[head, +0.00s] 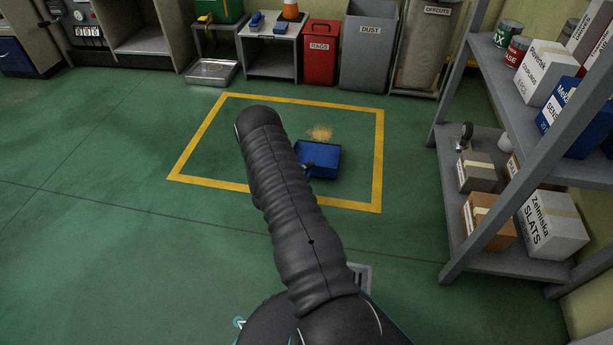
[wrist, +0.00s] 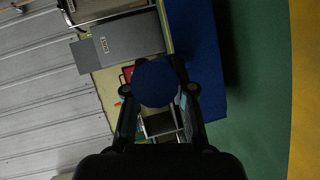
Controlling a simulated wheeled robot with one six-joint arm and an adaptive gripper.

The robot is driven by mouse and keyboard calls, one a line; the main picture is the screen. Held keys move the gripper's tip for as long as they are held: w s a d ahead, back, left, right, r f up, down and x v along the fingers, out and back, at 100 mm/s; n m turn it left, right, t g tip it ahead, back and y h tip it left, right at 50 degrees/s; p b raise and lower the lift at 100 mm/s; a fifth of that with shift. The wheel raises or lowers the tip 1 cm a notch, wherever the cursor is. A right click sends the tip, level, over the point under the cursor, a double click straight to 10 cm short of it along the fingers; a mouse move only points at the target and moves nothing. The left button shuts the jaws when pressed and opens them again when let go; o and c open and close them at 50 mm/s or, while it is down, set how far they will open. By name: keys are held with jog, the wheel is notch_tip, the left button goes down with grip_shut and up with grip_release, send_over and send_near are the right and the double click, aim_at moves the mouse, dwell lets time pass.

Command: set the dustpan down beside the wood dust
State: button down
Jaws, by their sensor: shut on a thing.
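The blue dustpan (head: 319,157) is inside the yellow floor square, just in front of the tan wood dust (head: 320,133) in the head view. A narrow strip of green floor shows between them. I cannot tell whether the pan touches the floor. In the wrist view the dustpan (wrist: 205,60) is a blue slab right of the fingers, with the round blue end of its handle (wrist: 156,84) between them. My gripper (wrist: 157,90) is shut on that handle. In the head view my arm hides most of the gripper. The dust does not show in the wrist view.
The yellow line (head: 375,160) frames open green floor. A grey dust bin (head: 369,50), a red rags bin (head: 320,60) and a metal tray (head: 212,72) stand along the back. A grey shelf (head: 455,100) with boxes stands at the right.

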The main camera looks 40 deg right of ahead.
jog(key=shift+f, duration=1.45)
jog(key=c, duration=1)
grip_release()
jog(key=shift+f, duration=0.15)
